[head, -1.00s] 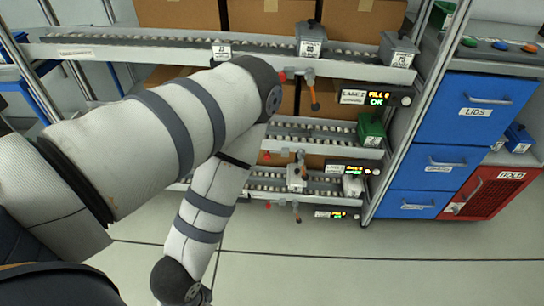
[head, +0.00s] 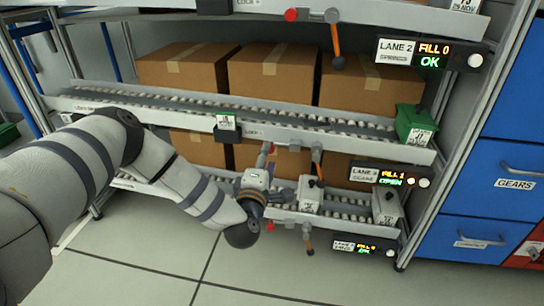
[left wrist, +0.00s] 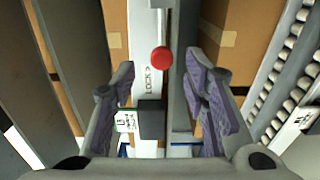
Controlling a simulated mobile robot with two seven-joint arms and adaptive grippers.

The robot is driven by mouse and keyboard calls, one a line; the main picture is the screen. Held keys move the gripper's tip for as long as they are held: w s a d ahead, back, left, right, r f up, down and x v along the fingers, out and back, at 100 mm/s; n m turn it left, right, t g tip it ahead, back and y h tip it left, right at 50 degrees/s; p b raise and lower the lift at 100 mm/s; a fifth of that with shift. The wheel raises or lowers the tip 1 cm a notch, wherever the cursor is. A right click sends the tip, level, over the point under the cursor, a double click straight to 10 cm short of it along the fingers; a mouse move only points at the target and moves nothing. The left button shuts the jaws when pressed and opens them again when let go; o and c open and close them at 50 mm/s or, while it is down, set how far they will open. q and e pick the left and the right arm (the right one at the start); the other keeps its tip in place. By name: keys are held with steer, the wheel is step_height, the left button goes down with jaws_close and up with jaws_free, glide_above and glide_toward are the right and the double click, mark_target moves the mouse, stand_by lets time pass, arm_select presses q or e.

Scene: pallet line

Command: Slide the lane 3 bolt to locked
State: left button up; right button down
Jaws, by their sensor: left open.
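The lane 3 bolt shows as a red ball knob (head: 270,147) on the front rail of the middle rack level, left of an orange-handled lever (head: 317,158). In the left wrist view the red knob (left wrist: 161,59) lies beside a white "LOCK" label (left wrist: 148,82) with an arrow. My left gripper (head: 265,165) is just below and in front of the knob. In the left wrist view its open fingers (left wrist: 160,75) stand on either side of the knob's line, with no contact visible. The lane 3 display (head: 390,177) reads FILL 1, OPEN. My right gripper is not in view.
Lane 2's lever (head: 336,45) hangs above and lane 4's lever (head: 308,238) below. A grey box (head: 310,194) stands on the lower rail right of my gripper. Blue drawers (head: 470,190) stand at right.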

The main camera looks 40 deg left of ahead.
arm_select(q)
steer(key=b+x, duration=0.1)
steer(key=x, duration=0.3)
steer(key=shift+w+a+f, duration=0.15)
steer(key=shift+w+f, duration=0.05)
steer(key=shift+w, duration=0.1)
steer(key=shift+w+a+r, duration=0.1)
steer(key=shift+w+a, duration=0.05)
steer(key=shift+w, duration=0.1)
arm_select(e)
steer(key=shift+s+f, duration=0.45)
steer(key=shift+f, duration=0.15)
arm_select(q)
steer(key=shift+c, duration=0.2)
jaws_close()
steer(key=shift+w+d+b, duration=0.15)
steer(key=shift+w+d, duration=0.25)
steer(key=shift+d, duration=0.3)
steer(key=shift+w+d+b, duration=0.1)
steer(key=shift+w+d, duration=0.35)
steer(key=shift+d, duration=0.3)
steer(key=shift+w+d+b, duration=0.15)
steer(key=shift+w+d, duration=0.25)
steer(key=shift+d, duration=0.3)
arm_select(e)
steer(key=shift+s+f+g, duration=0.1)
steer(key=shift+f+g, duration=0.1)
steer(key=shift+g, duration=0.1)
